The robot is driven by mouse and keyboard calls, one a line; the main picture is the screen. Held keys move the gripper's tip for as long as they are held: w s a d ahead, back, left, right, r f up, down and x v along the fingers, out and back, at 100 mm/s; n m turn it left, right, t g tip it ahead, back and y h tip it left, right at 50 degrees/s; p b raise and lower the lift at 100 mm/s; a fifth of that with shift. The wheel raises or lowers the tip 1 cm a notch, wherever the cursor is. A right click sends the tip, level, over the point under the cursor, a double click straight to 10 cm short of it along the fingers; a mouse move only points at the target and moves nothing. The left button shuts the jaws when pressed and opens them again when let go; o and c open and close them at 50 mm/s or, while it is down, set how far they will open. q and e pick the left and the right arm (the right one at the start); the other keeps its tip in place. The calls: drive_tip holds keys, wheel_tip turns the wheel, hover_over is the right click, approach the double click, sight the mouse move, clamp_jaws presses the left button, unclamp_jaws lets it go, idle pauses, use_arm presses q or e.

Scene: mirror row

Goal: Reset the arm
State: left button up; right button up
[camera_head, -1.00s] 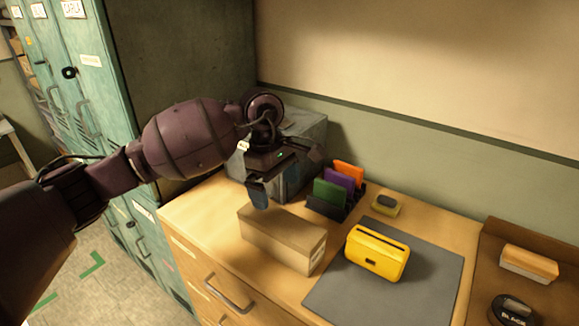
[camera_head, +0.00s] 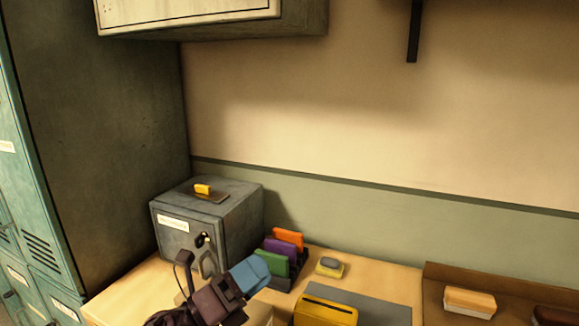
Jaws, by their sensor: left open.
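My left gripper (camera_head: 250,274) is at the bottom of the head view, left of centre, with its blue fingertips pointing up and right. Its jaws are open, and I see nothing held in them. It shows in front of the grey metal box (camera_head: 176,243) and just left of the card rack. Most of my left arm is below the frame. My right gripper is not in view.
The rack holds orange, purple and green (camera_head: 273,263) pieces. A slotted yellow box (camera_head: 326,308) stands on a grey mat (camera_head: 388,309). A brown tray (camera_head: 435,281) is at right. A wall cabinet (camera_head: 190,14) hangs above; lockers (camera_head: 36,240) stand at left.

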use_arm(q)
drive_tip(key=s+a+f+n+t+y, duration=0.2)
drive_tip(key=a+f+n+y, duration=0.65)
drive_tip(key=n, duration=0.55)
drive_tip(key=s+a+f+n+t+y, duration=0.25)
drive_tip(key=a+f+n+y, duration=0.25)
drive_tip(key=a+n+y, duration=0.6)
drive_tip(key=s+a+f+n+g, duration=0.1)
drive_tip(key=s+f+n+g, duration=0.55)
drive_tip(key=s, duration=0.55)
drive_tip(key=s+a+f+n+g, duration=0.2)
drive_tip(key=s+f+n+g, duration=0.4)
drive_tip(key=s, duration=0.5)
drive_tip(key=w+f+m+t, duration=0.1)
drive_tip(key=w+f+t, duration=0.6)
drive_tip(key=f, duration=0.3)
drive_tip(key=shift+d+f+m+t, duration=0.15)
drive_tip(key=shift+d+m+t, duration=0.05)
drive_tip(key=shift+m+t, duration=0.15)
